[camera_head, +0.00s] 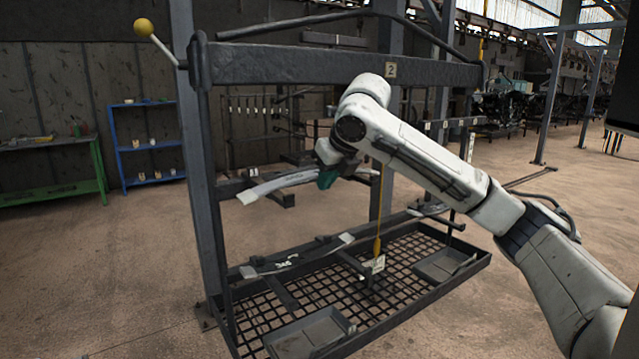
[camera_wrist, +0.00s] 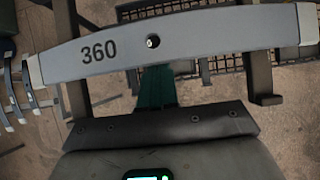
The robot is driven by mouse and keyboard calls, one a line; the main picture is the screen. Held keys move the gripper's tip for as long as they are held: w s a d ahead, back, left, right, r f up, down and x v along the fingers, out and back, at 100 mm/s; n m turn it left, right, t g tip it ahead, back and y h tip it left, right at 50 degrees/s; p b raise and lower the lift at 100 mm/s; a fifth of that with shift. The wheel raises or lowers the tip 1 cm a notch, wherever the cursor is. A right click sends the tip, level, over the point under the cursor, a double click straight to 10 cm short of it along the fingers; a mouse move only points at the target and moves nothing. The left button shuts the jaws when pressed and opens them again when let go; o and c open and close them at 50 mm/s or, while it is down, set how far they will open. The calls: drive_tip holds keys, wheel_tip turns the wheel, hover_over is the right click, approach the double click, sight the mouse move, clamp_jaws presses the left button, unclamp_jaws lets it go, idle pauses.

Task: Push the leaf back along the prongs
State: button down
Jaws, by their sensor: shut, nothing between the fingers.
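A grey, slightly curved leaf (camera_wrist: 180,38) with pale ends spans the top of the wrist view, marked 360 with a small hole at its middle. In the head view the leaf (camera_head: 285,182) lies across the rack at mid height, its right part hidden by my arm. Two dark prongs, left (camera_wrist: 78,95) and right (camera_wrist: 262,78), show beneath it in the wrist view. My gripper (camera_wrist: 156,84) has green fingers, shut and empty, close to the leaf's middle edge; I cannot tell whether they touch. In the head view my gripper (camera_head: 327,178) is partly hidden beside the leaf.
A lower leaf (camera_head: 297,258) lies across the rack below. The rack has a mesh base (camera_head: 300,290) with trays and a heavy top beam (camera_head: 300,62). A yellow-ended lever (camera_head: 144,27) sticks out at upper left. Several more leaves (camera_wrist: 15,90) show at the left in the wrist view.

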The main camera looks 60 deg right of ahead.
drive_tip(key=shift+w+d+p, duration=1.55)
drive_tip(key=shift+w+d, duration=0.45)
drive_tip(key=shift+w, duration=1.3)
drive_tip(key=s+a, duration=0.3)
drive_tip(key=s, duration=0.2)
drive_tip(key=shift+b, duration=0.35)
drive_tip(key=shift+s+a, duration=0.1)
drive_tip(key=shift+s, duration=0.05)
